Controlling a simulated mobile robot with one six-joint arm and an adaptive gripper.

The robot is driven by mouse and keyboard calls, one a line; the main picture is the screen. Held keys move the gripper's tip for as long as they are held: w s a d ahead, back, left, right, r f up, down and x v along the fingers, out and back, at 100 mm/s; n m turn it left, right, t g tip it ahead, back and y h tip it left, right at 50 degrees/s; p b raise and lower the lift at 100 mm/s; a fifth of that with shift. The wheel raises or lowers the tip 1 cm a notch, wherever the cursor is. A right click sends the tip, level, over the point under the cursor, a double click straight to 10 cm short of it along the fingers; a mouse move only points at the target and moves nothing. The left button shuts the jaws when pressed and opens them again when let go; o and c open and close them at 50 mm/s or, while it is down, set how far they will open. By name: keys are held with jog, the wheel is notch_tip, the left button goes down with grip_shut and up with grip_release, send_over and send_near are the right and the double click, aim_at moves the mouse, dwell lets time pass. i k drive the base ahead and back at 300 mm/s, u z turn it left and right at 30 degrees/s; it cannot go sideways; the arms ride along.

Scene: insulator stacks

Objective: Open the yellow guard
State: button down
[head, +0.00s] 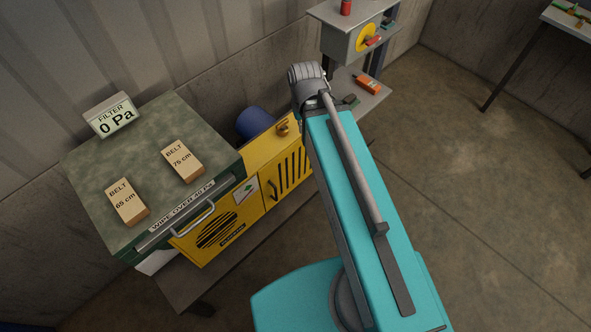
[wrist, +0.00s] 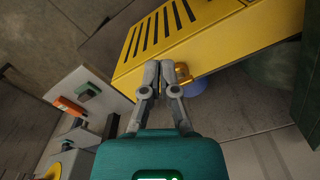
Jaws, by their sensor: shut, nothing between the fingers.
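The yellow guard (head: 289,171) is the slotted front panel at the right end of a yellow housing, with a dark handle (head: 272,190) at its left side. It looks closed. In the wrist view the slotted yellow face (wrist: 160,45) fills the top middle. My gripper (wrist: 160,68) is shut and empty, its fingertips close to the yellow housing's edge; I cannot tell whether they touch it. A brass fitting (wrist: 183,73) is just right of the fingertips, and it shows on the housing top in the head view (head: 283,129). My gripper is not visible in the head view.
Left of the guard is a green-topped cabinet (head: 150,160) with two belt boxes, a filter display (head: 112,117) and a front bar handle (head: 190,222). A blue cylinder (head: 255,123) is behind the housing. A grey shelf unit (head: 345,40) stands beyond. Floor at right is clear.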

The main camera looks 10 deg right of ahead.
aim_at(286, 172)
jog(key=z, duration=1)
jog(key=k, duration=1.15)
jog(key=u, duration=0.8)
